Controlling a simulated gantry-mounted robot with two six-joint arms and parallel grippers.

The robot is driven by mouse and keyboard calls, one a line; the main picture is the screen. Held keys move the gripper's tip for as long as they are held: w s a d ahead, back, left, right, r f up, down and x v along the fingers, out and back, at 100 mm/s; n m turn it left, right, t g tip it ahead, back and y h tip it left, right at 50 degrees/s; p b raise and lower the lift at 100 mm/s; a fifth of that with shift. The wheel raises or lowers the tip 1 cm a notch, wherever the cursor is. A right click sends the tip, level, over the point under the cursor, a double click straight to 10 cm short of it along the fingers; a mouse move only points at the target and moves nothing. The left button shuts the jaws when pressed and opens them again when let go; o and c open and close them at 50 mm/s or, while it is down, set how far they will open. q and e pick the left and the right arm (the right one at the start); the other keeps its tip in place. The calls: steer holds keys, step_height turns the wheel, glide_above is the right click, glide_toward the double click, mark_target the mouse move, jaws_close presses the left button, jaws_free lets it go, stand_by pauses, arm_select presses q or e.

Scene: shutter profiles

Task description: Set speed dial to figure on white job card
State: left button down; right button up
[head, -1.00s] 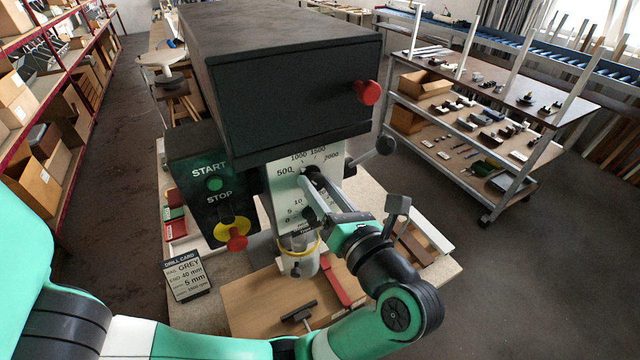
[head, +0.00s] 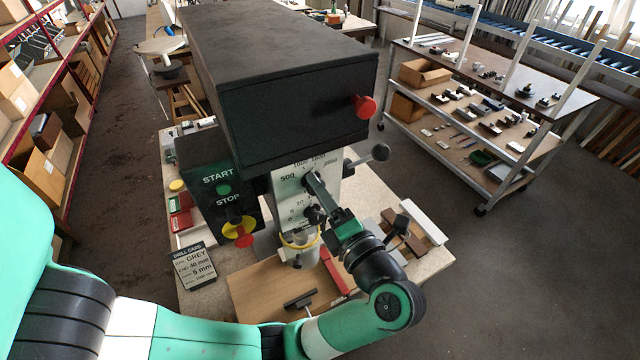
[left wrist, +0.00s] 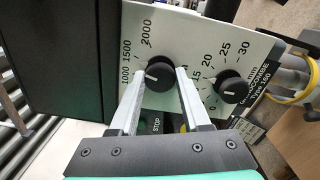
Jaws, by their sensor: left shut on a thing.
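The speed dial (left wrist: 158,77) is a round black knob with a white mark, on a white scale plate (left wrist: 195,38) printed 1000, 1500 and 2000. Its mark points left in the left wrist view, toward the 1000–1500 side; the exact figure is unclear. My left gripper (left wrist: 161,80) is shut on the dial, one finger on each side. In the head view my left gripper (head: 318,187) reaches the plate and covers most of the dial. The drill card (head: 193,266) stands left of the machine, reading GREY, 40 mm and 5 mm; its lowest line is too small to read surely.
A second black knob (left wrist: 231,86) with a 0–30 scale sits beside the dial. The START button (head: 223,190) and red stop knob (head: 244,240) are left of the plate. A dark machine head (head: 290,90) overhangs it. A lever ball (head: 380,152) sticks out right.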

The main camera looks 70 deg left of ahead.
arm_select(q)
steer(key=shift+r+m, duration=0.1)
steer(key=shift+m, duration=0.5)
steer(key=shift+p, duration=0.3)
steer(key=shift+c, duration=1.9)
jaws_free()
steer(key=shift+d, duration=0.1)
steer(key=w+d+b, duration=0.1)
steer(key=d+b, duration=0.3)
steer(key=d, duration=0.7)
steer(key=shift+w+d, duration=0.2)
steer(key=shift+w, duration=0.15)
